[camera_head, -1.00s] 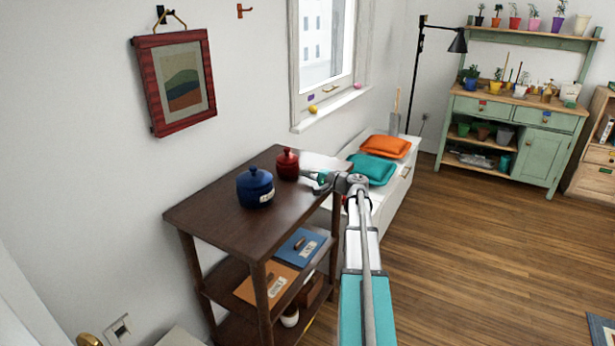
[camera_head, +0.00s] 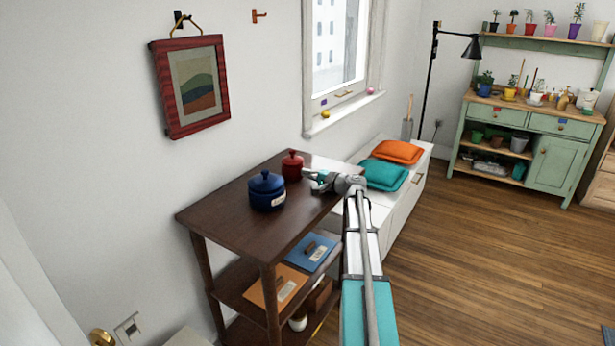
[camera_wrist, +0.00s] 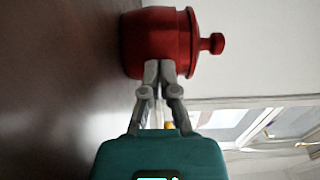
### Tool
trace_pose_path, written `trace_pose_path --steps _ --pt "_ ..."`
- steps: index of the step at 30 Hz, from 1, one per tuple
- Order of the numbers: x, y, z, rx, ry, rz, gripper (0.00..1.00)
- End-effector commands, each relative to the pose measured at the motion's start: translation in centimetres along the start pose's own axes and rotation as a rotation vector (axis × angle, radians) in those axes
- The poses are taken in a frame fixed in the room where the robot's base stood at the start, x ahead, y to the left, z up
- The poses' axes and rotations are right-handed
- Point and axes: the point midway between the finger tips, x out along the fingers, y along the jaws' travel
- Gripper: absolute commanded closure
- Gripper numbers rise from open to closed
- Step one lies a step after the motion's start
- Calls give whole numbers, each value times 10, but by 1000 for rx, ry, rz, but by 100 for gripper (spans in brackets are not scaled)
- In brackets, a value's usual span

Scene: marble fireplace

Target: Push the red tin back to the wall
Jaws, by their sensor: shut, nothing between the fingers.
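The red tin (camera_head: 292,167) stands upright with its lid on, near the back edge of the dark wooden shelf unit's top (camera_head: 240,226). In the wrist view the red tin (camera_wrist: 160,42) fills the upper middle, its knob pointing right. My gripper (camera_head: 312,176) is at the tin's right side in the head view. In the wrist view my gripper (camera_wrist: 160,68) has its fingers shut and empty, with their tips at the tin's side. They look to be touching it or very close. The wall is behind the tin; the exact gap cannot be told.
A blue lidded pot (camera_head: 267,192) stands on the same top, to the front left of the red tin. A white bench (camera_head: 404,200) with an orange cushion (camera_head: 398,151) and a teal cushion (camera_head: 383,175) is to the right. A window (camera_head: 340,60) is above.

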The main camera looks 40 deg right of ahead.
Motion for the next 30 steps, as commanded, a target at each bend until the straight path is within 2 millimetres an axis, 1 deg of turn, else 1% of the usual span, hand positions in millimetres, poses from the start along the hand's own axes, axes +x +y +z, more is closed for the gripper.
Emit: trace_pose_path --steps 1,3,30 --pt "7 1 0 0 -5 0 100" --pt "11 1 0 0 -6 0 100" --pt "55 2 0 0 -8 0 100"
